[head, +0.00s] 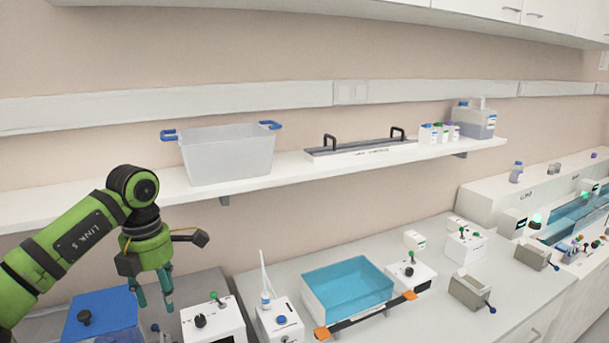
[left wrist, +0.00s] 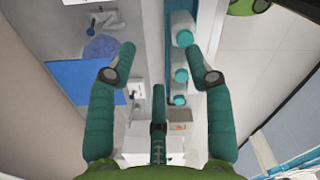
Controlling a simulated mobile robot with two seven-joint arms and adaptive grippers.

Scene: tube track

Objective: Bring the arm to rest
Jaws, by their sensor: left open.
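My left arm (head: 60,245) is green and black and comes in from the left in the head view. Its gripper (head: 154,297) points down above the left end of the bench, near a blue-lidded box (head: 103,318) and a white control box (head: 212,322). In the left wrist view the teal fingers of my left gripper (left wrist: 160,75) are spread wide with nothing between them. My right gripper is in neither view.
A shelf (head: 320,165) runs along the wall above the bench, with a clear bin (head: 228,155) on it. A blue-filled tank (head: 347,287) stands mid-bench, with a bottle with a thin tube (head: 266,298) beside it. Bare worktop (head: 425,315) lies at the front right.

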